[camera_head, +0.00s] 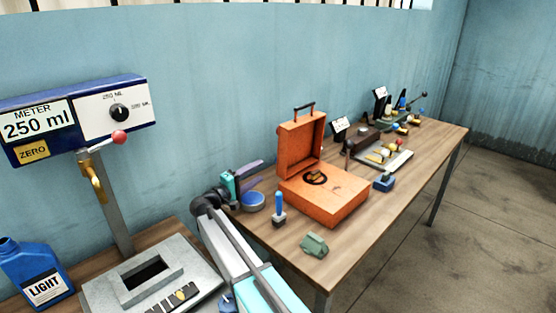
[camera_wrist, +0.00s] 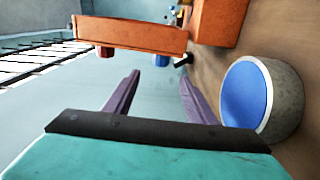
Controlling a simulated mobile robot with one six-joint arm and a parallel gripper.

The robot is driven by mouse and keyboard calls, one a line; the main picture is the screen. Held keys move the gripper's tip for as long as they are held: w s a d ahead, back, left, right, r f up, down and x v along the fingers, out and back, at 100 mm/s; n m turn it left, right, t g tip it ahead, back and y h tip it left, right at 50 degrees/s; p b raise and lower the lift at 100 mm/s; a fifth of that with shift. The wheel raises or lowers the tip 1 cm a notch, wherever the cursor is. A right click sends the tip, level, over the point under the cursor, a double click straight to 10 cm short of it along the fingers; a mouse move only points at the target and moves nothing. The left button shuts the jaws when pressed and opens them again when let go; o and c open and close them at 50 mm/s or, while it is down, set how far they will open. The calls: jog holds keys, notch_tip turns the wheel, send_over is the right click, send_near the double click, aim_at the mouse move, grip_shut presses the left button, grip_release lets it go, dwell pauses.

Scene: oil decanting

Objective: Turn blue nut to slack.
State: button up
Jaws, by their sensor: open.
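I cannot make out a blue nut for certain in either view. Small blue parts (camera_head: 402,103) show at the far end of the wooden table, too small to tell apart. My gripper (camera_head: 256,173), teal with two purple fingers, is above the table's near left corner, far from those parts. In the wrist view my gripper (camera_wrist: 159,78) is open, with nothing between the fingers. A grey round pot with a blue top (camera_head: 252,201) is close beside it. The pot also shows right of the fingers in the wrist view (camera_wrist: 245,92).
An open orange case (camera_head: 325,195) stands mid-table, with a blue block (camera_head: 384,182) to its right. A blue-handled tool (camera_head: 279,207) and a green block (camera_head: 314,245) are nearer. A grey tray (camera_head: 385,155) is farther back. A meter (camera_head: 78,118) stands left.

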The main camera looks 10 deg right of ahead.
aim_at(275, 161)
jog(key=p+x, duration=0.3)
jog(key=x, duration=1)
jog(key=shift+p, duration=0.3)
jog(key=shift+c, duration=0.2)
jog(key=c, duration=1)
